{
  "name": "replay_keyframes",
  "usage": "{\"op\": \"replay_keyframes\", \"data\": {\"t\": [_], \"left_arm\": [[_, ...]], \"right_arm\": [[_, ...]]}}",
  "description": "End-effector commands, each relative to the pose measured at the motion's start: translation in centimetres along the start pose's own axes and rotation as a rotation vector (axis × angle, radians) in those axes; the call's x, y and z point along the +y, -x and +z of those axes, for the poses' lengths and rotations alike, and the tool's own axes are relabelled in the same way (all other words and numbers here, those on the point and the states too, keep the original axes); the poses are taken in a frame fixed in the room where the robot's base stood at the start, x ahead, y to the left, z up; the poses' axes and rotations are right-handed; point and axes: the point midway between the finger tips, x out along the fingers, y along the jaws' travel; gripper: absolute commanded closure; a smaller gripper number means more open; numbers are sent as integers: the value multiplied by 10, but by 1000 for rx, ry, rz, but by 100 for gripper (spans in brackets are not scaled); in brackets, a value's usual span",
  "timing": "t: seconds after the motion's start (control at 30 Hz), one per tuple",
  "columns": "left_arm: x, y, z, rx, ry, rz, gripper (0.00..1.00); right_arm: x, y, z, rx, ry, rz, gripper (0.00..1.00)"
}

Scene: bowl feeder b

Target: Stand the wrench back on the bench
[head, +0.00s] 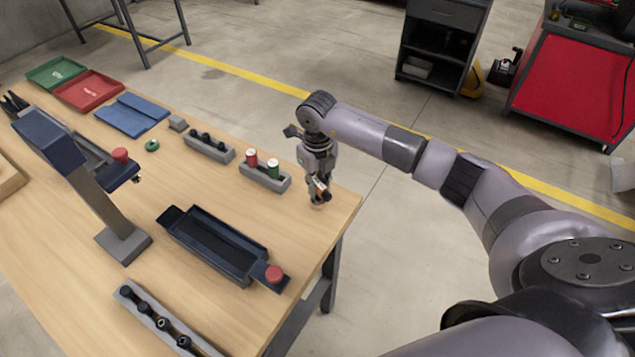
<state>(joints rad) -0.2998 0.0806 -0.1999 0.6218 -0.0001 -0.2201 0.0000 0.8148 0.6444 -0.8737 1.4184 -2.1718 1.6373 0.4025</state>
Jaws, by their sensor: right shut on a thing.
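My right gripper (320,192) reaches down over the bench (310,222) near its right corner. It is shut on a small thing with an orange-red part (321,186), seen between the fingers. This is probably the wrench, but the fingers hide most of it and its shape is too small to tell. I cannot tell whether it touches the bench top. My left gripper is not in view.
Beside the gripper stands a grey block (265,180) with a red and a green spool. A dark tray (215,243), a post stand (122,240), grey racks (208,150), and red (90,92) and green (55,73) bins also occupy the bench. The right corner is mostly clear.

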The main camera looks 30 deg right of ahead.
Motion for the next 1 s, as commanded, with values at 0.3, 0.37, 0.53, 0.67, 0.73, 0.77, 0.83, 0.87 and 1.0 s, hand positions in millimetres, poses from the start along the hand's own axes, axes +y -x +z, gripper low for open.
{"op": "replay_keyframes", "data": {"t": [0.3, 0.37, 0.53, 0.67, 0.73, 0.77, 0.83, 0.87, 1.0], "left_arm": [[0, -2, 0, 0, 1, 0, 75], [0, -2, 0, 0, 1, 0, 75], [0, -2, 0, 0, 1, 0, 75], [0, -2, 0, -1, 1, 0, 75], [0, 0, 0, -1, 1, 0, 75], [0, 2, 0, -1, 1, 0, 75], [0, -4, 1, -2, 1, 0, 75], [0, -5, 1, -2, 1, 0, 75], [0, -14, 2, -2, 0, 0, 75]], "right_arm": [[0, -2, 0, 0, -1, 0, 69], [0, -2, 0, 0, -1, 0, 65], [0, -2, 0, 0, -1, 0, 62], [0, -1, 0, 0, -1, 0, 62], [0, 1, 0, 0, -1, 0, 62], [0, 3, 0, 0, -1, 0, 62], [0, 8, 1, -4, 0, 0, 62], [0, 12, 1, -4, 0, 0, 62], [0, 40, 2, -7, 0, 0, 62]]}}
